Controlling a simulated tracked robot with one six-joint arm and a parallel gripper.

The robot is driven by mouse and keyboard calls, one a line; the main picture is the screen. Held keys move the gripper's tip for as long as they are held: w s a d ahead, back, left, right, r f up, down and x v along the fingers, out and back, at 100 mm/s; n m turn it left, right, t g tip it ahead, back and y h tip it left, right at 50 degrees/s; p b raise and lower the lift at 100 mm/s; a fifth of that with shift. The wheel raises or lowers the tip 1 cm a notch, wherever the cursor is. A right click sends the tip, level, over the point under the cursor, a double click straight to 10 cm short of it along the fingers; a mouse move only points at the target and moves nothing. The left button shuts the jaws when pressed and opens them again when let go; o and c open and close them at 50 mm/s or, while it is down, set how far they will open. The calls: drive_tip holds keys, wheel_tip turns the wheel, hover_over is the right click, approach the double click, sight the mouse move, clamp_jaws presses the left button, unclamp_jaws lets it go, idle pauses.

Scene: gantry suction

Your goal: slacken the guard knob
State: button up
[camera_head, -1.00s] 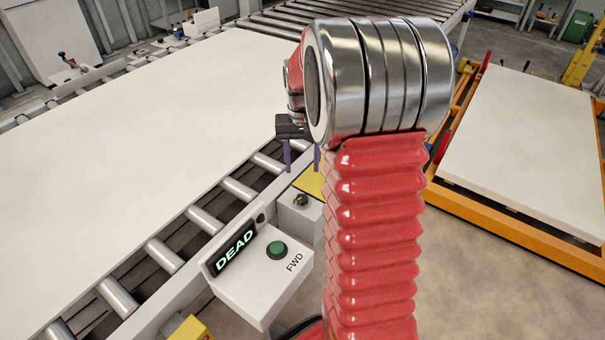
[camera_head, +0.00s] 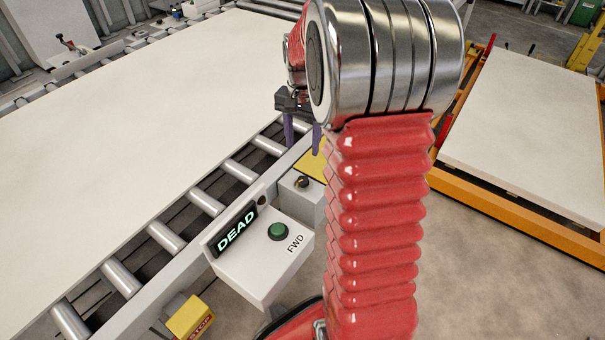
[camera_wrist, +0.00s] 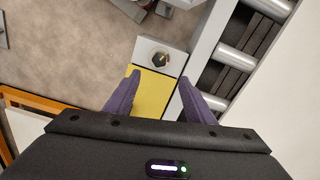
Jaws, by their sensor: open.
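A dark round knob (camera_head: 302,183) with a small yellow mark sits on a light grey box beside the conveyor. A yellow plate (camera_head: 313,163) adjoins this box. In the wrist view the knob (camera_wrist: 160,58) lies just beyond my fingertips, roughly midway between them, and the yellow plate (camera_wrist: 150,95) shows between the fingers. My gripper (camera_wrist: 158,78) has two purple fingers, spread apart with nothing between them. In the head view my gripper (camera_head: 302,138) is partly hidden behind my arm. It appears above the plate and knob, not touching the knob.
A control panel (camera_head: 255,265) reads DEAD and has a green button (camera_head: 278,231) marked FWD. A yellow STOP box (camera_head: 190,317) stands lower left. A large pale sheet (camera_head: 110,130) lies on the rollers. An orange frame (camera_head: 490,205) bears another sheet at right.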

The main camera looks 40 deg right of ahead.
sight(302, 180)
drive_tip(key=m, duration=0.4)
idle(0.3)
wheel_tip(302, 180, down, 14)
drive_tip(key=shift+r, duration=0.1)
idle(0.6)
drive_tip(key=shift+c, duration=0.5)
drive_tip(key=c, duration=1)
